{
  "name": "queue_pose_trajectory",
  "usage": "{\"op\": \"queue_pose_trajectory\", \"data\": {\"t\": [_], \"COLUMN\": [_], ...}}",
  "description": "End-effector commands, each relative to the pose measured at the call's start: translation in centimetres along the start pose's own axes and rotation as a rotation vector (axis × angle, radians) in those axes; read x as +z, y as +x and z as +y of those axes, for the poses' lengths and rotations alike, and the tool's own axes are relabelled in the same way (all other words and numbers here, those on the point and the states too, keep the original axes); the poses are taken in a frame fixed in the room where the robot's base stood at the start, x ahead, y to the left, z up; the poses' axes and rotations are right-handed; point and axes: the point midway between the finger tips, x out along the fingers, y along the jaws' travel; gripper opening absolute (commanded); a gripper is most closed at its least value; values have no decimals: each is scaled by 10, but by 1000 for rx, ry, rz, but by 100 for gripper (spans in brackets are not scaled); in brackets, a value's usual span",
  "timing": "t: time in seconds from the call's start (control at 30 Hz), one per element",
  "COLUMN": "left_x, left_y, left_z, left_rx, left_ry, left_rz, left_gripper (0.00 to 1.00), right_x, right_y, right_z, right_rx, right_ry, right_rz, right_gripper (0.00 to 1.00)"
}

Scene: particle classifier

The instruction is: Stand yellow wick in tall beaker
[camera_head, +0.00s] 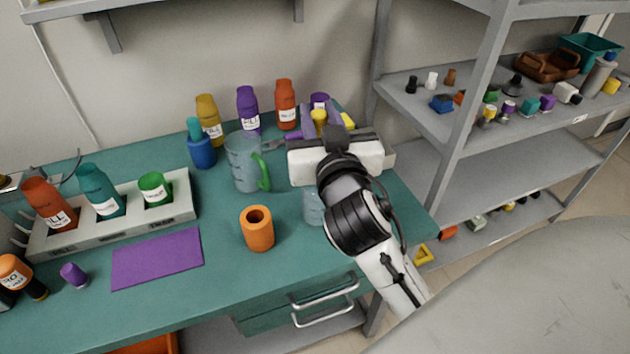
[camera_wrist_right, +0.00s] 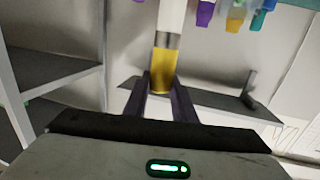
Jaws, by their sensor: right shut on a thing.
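My right gripper (camera_head: 322,124) is raised over the back right of the green table. It is shut on the yellow wick (camera_head: 319,117). In the right wrist view the wick (camera_wrist_right: 162,70) sits between the two dark fingers, its yellow end toward the palm, with a grey band and a white part beyond. A clear beaker with a green handle (camera_head: 246,165) stands upright to the left of the gripper, apart from it. A second clear vessel (camera_head: 312,207) is mostly hidden behind my right arm, so I cannot compare its height. My left gripper is out of view.
An orange cylinder (camera_head: 258,230) stands in front of the handled beaker. Yellow, purple and orange bottles (camera_head: 286,105) line the back, with a blue bottle (camera_head: 202,150) nearby. A white rack (camera_head: 181,196) and purple mat (camera_head: 157,259) are left. Grey shelving (camera_head: 450,120) stands right.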

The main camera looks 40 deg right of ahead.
Motion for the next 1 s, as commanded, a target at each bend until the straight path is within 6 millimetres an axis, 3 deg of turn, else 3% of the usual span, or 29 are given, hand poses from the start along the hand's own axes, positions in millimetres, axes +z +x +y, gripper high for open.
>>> {"op": "queue_pose_trajectory", "data": {"t": [0.03, 0.1, 0.3, 0.53, 0.73, 1.0], "left_x": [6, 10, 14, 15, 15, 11], "left_y": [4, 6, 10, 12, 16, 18], "left_z": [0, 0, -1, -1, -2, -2], "left_rx": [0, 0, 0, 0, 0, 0], "left_ry": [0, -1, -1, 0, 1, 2], "left_rz": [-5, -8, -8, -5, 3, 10], "left_gripper": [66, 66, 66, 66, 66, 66], "right_x": [19, 38, 80, 100, 129, 133], "right_y": [0, 1, 4, 5, 6, 6], "right_z": [0, 0, 0, 0, -1, 0], "right_rx": [-1, -2, -1, -1, -2, -2], "right_ry": [-8, -8, -4, -1, -3, 1], "right_rz": [-5, -4, 0, 1, 0, 3], "right_gripper": [0, 0, 0, 0, 0, 0]}}
